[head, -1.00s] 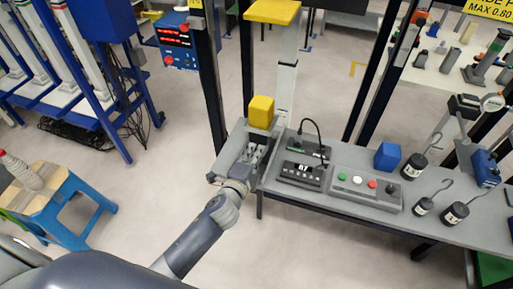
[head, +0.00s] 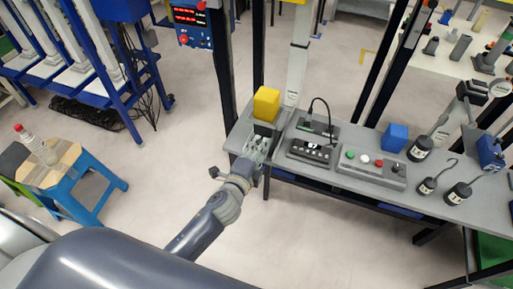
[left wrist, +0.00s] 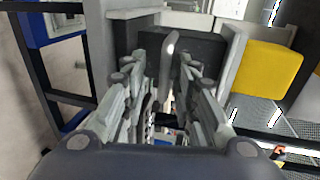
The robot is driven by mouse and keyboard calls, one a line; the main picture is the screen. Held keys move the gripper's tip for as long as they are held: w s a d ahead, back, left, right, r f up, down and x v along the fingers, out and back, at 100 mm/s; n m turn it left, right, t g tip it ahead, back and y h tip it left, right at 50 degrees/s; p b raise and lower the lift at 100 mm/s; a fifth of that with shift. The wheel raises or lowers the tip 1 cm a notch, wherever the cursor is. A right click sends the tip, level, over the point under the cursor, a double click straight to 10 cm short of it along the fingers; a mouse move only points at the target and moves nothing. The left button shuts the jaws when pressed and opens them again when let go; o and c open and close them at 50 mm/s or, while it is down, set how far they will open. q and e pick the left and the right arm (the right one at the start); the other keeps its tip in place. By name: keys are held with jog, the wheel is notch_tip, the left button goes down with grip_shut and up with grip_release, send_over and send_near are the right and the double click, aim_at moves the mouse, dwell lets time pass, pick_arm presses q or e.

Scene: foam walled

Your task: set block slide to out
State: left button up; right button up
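A yellow block (head: 266,103) sits at the left end of the grey bench (head: 330,187); it also shows at the right in the left wrist view (left wrist: 270,72). A dark block (head: 265,129) is just in front of and below it, and a dark body (left wrist: 190,50) lies straight ahead in the wrist view. I cannot tell which part is the slide. My left gripper (head: 259,144) is at the bench's left end. In the wrist view its fingers (left wrist: 155,75) are apart, with a thin pale upright bar (left wrist: 171,44) ahead in the gap. Contact is unclear. My right gripper is not in view.
Dark control boxes (head: 310,150) and a grey button panel (head: 371,170) stand right of the gripper. A blue block (head: 394,137) and black hooked weights (head: 420,148) are farther right. A blue stool (head: 75,185) stands left, with clear floor between.

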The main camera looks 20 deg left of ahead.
pick_arm(q)
jog(key=shift+d+r, duration=0.15)
jog(key=v, duration=1.2)
jog(key=shift+d, duration=0.1)
dwell(0.3)
jog(key=s+a+f+n+g, duration=0.1)
jog(key=s+f+n+g, duration=0.35)
jog(key=f, duration=1.05)
jog(key=s+a+f+n+g, duration=0.1)
jog(key=s+f+n+g, duration=0.35)
jog(key=f, duration=1.15)
jog(key=s+a+f+n+g, duration=0.2)
jog(key=s+f, duration=0.6)
jog(key=s, duration=0.5)
jog(key=s+a+f+n+g, duration=0.2)
jog(key=s+f+n, duration=0.3)
jog(key=s+f, duration=0.4)
jog(key=s+g, duration=0.1)
jog(key=s, duration=0.3)
jog(key=shift+a+f+y, duration=0.2)
jog(key=shift+f+y, duration=0.05)
jog(key=shift+y, duration=0.15)
